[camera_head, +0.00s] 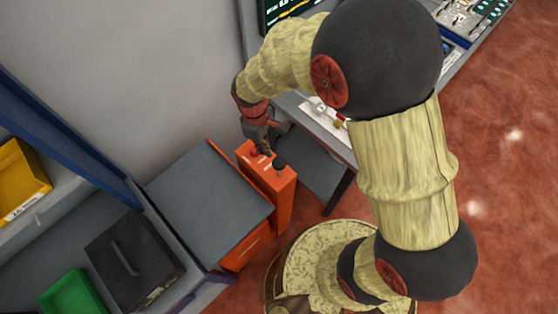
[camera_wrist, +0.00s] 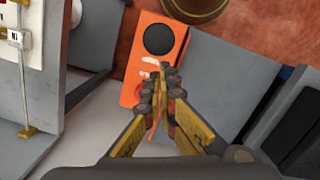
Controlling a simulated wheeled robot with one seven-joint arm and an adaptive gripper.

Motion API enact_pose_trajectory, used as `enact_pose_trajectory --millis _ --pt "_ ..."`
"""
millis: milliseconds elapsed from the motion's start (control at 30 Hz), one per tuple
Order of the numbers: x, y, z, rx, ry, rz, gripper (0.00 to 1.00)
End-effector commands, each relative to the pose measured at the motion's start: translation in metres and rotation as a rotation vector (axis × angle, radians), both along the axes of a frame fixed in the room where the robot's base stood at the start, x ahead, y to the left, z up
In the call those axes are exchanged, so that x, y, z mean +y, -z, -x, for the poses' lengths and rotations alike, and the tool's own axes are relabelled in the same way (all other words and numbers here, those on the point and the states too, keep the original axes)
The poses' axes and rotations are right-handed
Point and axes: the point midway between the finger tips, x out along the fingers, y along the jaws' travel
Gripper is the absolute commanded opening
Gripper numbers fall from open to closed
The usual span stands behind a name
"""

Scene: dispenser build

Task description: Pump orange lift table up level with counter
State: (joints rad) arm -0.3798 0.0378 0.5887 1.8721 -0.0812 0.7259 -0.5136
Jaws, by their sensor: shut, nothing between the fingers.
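The orange lift table has a flat grey top (camera_head: 205,200) and an orange base (camera_head: 245,252). An orange upright housing (camera_head: 270,192) stands at its right edge, with a round black knob (camera_head: 279,163) on top. In the wrist view the housing (camera_wrist: 133,72), the black knob (camera_wrist: 158,39) and the grey top (camera_wrist: 232,75) show. My gripper (camera_wrist: 160,72) is shut and empty over the housing, beside the knob; whether it touches is unclear. In the head view my gripper (camera_head: 264,150) is at the housing's far end.
A blue-edged shelf (camera_head: 60,130) stands above. Red floor is open at right.

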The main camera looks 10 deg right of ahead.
Motion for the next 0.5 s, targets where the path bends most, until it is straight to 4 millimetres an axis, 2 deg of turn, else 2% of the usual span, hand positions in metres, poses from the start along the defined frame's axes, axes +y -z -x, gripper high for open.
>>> enact_pose_trajectory --millis 100,200,500 --pt "0.002 -0.016 -0.001 -0.002 0.000 -0.001 0.00" --pt "0.002 -0.024 -0.002 -0.001 0.000 0.000 0.00" --pt "0.002 -0.028 -0.002 0.000 0.000 0.000 0.00"
